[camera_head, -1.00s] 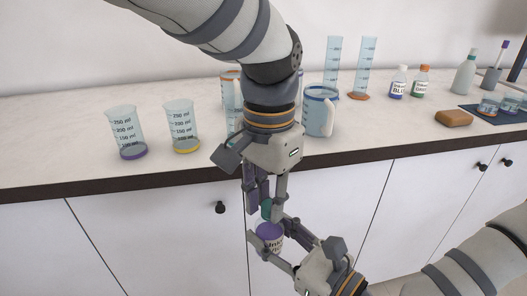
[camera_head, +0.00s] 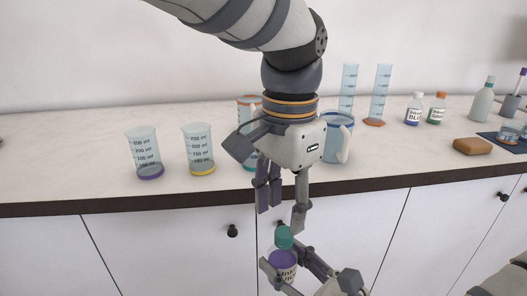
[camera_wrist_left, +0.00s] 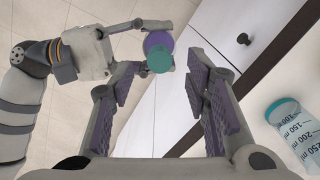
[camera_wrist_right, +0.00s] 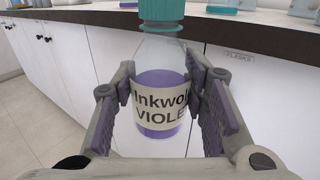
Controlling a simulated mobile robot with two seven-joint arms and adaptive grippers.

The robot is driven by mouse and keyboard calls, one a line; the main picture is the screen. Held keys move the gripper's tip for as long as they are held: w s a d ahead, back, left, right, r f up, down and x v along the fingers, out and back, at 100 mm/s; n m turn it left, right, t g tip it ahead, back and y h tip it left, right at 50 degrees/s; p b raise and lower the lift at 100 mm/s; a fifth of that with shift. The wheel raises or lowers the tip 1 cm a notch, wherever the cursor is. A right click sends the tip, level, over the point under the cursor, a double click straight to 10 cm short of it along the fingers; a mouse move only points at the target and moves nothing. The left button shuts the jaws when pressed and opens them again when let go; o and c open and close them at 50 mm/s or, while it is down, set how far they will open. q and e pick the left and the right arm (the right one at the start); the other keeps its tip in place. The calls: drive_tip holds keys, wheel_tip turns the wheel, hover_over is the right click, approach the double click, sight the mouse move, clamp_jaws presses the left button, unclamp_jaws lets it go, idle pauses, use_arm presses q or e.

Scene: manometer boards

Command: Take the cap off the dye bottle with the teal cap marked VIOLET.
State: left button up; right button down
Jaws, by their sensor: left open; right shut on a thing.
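The dye bottle (camera_head: 284,264), clear with violet dye and a label reading VIOLET, is held upright in front of the counter by my right gripper (camera_head: 286,262). It also shows large in the right wrist view (camera_wrist_right: 158,110). Its teal cap (camera_head: 284,237) sits on the bottle's neck; the right wrist view shows the cap's lower part (camera_wrist_right: 172,10). My left gripper (camera_head: 283,212) is open and empty just above the cap, pointing down. In the left wrist view the cap (camera_wrist_left: 159,60) lies beyond the open fingers, apart from them.
On the counter (camera_head: 80,165) stand two beakers, with a violet base (camera_head: 146,155) and a yellow base (camera_head: 199,150), a blue-rimmed jug (camera_head: 336,135), two cylinders (camera_head: 379,95), BLUE (camera_head: 414,110) and green (camera_head: 437,110) bottles and a brown block (camera_head: 473,146). The counter's dark edge (camera_head: 420,178) runs behind the grippers.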

sight(284, 232)
use_arm(q)
drive_tip(key=m, duration=0.3)
drive_tip(key=shift+s+d+r, duration=0.15)
drive_tip(key=shift+s+d, duration=0.1)
drive_tip(key=shift+d, duration=0.05)
drive_tip(key=m, duration=0.3)
drive_tip(key=shift+s+d+r+m+g, duration=0.1)
drive_tip(key=shift+d+r+m+g, duration=0.05)
drive_tip(key=shift+r+m+g, duration=0.2)
drive_tip(key=m, duration=0.2)
drive_tip(key=r+m, duration=0.1)
drive_tip(key=m, duration=0.3)
drive_tip(key=shift+w+r, duration=0.25)
drive_tip(key=shift+w, duration=0.1)
drive_tip(key=shift+w+r+m, duration=0.2)
drive_tip(key=shift+r+m, duration=0.05)
drive_tip(key=shift+m, duration=0.5)
drive_tip(key=shift+f+m, duration=0.15)
drive_tip(key=shift+m, duration=0.15)
drive_tip(key=f, duration=0.7)
drive_tip(key=shift+a+f, duration=0.2)
drive_tip(key=shift+f, duration=0.05)
drive_tip(key=shift+c, duration=0.6)
